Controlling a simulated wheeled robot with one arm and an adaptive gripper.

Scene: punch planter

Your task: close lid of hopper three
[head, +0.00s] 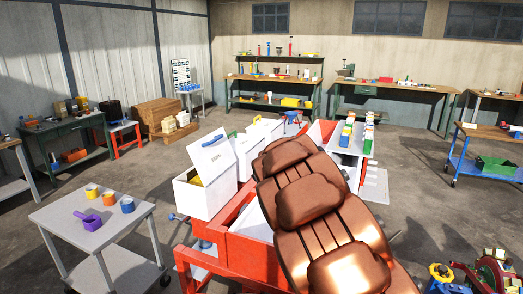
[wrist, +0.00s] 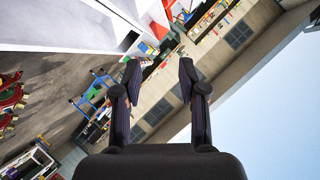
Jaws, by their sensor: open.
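A row of white hoppers stands on the red planter frame in the head view. The nearest hopper (head: 203,199) is open, its white lid (head: 214,157) with a blue handle tilted up, and something yellowish shows inside. Behind it are another white hopper (head: 246,152) with a green handle and a farther one (head: 269,127). I cannot tell which is hopper three. My gripper (wrist: 159,78) is open and empty in the wrist view, with nothing between its fingers. A large white surface (wrist: 60,28) fills that view's upper left. In the head view my copper-coloured arm hides the gripper.
A grey cart (head: 92,226) at front left holds a purple scoop (head: 88,220) and yellow, orange and blue cups. The red frame (head: 244,250) lies left of and beneath my arm. Workbenches line the walls. Open floor lies between the cart and the hoppers.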

